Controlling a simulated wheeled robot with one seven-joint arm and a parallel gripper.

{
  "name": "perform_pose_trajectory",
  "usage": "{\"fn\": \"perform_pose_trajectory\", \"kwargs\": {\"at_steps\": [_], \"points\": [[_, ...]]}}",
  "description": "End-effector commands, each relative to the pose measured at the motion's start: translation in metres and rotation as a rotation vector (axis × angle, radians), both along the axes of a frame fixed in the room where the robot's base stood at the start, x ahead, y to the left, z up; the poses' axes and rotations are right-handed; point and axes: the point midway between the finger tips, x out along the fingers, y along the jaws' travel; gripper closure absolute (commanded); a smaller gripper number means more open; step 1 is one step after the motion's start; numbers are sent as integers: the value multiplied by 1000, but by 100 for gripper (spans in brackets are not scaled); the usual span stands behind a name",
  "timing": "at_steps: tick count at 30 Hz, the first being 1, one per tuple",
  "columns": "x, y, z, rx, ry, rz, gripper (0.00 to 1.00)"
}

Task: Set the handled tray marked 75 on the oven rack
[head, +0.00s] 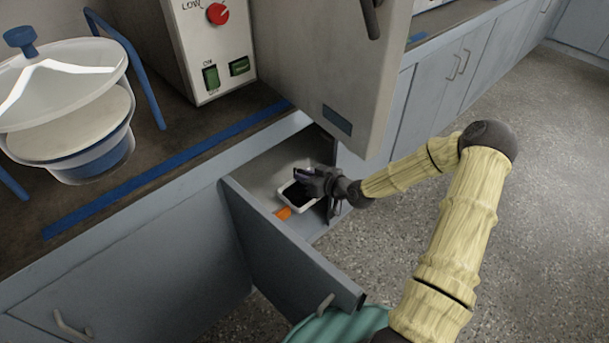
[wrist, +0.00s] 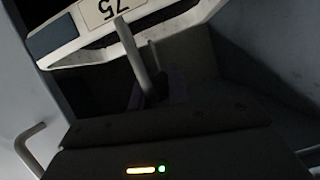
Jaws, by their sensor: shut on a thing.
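The handled tray (head: 287,200), white-rimmed with a dark inside, is in the open drawer (head: 262,178) under the counter. In the wrist view the tray (wrist: 90,45) is close, tilted in the picture, with an upside-down "75" label (wrist: 103,9) on its side. My gripper (head: 314,181) reaches into the drawer at the tray's right side. The gripper (wrist: 158,85) is shut on the tray's handle, which is mostly dark and partly hidden. The grey oven (head: 207,45) has a red knob and green switches, and its door (head: 325,85) stands open. The rack is hidden.
The drawer front (head: 285,255) juts out below the tray. An orange thing (head: 283,213) lies in the drawer beside the tray. A lidded white-and-blue vessel (head: 80,115) and a blue frame (head: 135,75) stand on the counter. Floor at right is clear.

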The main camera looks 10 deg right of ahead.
Motion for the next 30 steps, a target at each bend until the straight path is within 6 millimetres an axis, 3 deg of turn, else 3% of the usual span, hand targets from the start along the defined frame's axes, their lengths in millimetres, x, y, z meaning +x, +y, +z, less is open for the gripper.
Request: {"fn": "perform_pose_trajectory", "kwargs": {"at_steps": [10, 20, 30], "points": [[-10, -3, 10, 17, 4, -66, 100], [-44, -41, 31, 4, 0, -334, 100], [-46, -45, 32, 0, -2, -357, 100]]}}
